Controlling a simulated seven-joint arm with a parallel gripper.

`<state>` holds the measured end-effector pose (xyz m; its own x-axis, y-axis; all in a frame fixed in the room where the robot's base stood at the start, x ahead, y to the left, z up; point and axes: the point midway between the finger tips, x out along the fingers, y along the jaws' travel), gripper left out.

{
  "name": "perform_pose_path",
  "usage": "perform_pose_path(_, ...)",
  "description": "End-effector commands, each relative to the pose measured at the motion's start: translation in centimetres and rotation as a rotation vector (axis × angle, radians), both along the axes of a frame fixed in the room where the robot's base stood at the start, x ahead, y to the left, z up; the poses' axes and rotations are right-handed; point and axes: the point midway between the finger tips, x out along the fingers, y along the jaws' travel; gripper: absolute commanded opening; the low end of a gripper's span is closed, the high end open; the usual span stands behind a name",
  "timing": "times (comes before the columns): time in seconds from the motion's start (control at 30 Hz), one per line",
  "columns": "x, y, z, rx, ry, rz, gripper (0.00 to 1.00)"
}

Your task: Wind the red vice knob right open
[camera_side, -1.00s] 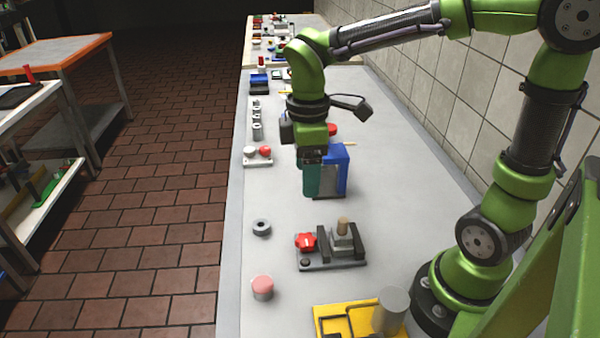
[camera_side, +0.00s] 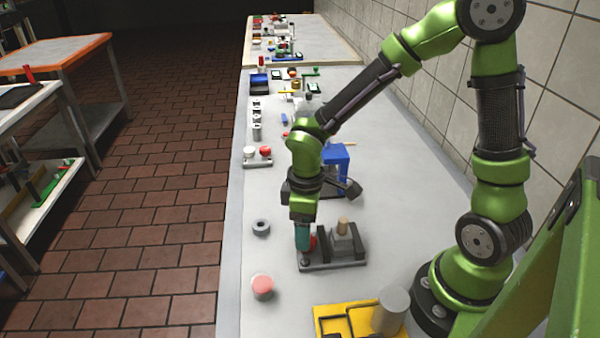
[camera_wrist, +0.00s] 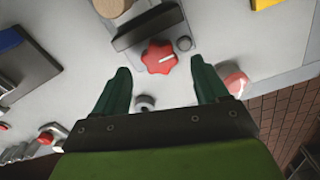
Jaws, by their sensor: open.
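The red vice knob (camera_wrist: 160,57) is lobed with a white mark on its face. It sits at the end of the grey vice (camera_wrist: 147,27). In the side view the vice (camera_side: 345,249) stands on its dark base with a wooden peg (camera_side: 343,224) between its jaws; the knob (camera_side: 313,242) is mostly hidden behind my gripper. My gripper (camera_wrist: 163,82) is open, its two green fingers apart, with the knob ahead of and between the fingertips. In the side view my gripper (camera_side: 303,254) points down at the knob end.
A grey ring (camera_side: 261,227) and a pink-topped button (camera_side: 262,287) lie left of the vice. A blue block (camera_side: 337,158) stands behind. The table's left edge is near.

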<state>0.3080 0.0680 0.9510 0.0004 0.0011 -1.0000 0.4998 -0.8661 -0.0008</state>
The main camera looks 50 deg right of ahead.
Motion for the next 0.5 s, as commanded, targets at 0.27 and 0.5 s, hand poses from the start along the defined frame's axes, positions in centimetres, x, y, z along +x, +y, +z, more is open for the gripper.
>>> perform_pose_path(0.27,0.0,0.0,-2.7,-0.001,0.001,0.001,0.73)
perform_pose_path(0.5,0.0,0.0,-2.9,0.000,-0.001,0.001,0.73)
